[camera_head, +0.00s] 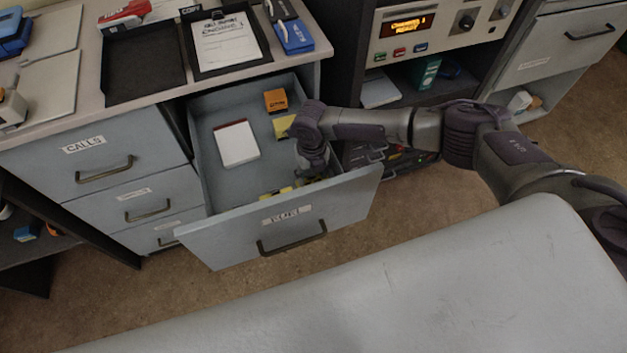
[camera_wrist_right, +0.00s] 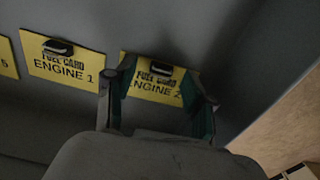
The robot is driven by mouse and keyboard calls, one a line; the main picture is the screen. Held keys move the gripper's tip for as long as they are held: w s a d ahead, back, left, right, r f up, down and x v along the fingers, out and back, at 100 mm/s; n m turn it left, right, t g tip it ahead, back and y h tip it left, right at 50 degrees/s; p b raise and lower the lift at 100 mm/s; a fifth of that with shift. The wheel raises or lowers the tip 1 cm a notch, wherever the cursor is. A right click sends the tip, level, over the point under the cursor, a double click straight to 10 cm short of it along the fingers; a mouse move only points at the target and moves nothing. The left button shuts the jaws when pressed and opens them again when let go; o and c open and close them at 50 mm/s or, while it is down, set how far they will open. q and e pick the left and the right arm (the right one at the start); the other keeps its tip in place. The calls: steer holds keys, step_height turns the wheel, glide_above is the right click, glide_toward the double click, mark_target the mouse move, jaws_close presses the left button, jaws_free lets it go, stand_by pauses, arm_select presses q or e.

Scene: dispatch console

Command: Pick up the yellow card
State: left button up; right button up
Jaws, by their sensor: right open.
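The yellow card marked "FUEL CARD ENGINE 2" (camera_wrist_right: 152,88) lies in the open drawer, with a dark clip at its top edge. My right gripper (camera_wrist_right: 160,84) is open, with one finger at each side of this card; I cannot tell whether they touch it. Another yellow card, "FUEL CARD ENGINE 1" (camera_wrist_right: 65,71), lies to its left, and part of a third (camera_wrist_right: 6,58) shows at the left edge. In the head view my right gripper (camera_head: 310,178) reaches into the drawer's front right corner and hides part of it. Yellow (camera_head: 276,193) shows beside it. My left gripper is out of view.
The open drawer (camera_head: 210,165) also holds a white pad (camera_head: 236,144), an orange box (camera_head: 275,100) and a yellow pad (camera_head: 283,126). The drawer front (camera_head: 345,205) stands close to my gripper. Trays and a clipboard (camera_head: 226,42) lie on the counter above.

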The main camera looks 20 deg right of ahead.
steer(key=c, duration=0.9)
steer(key=shift+o, duration=0.2)
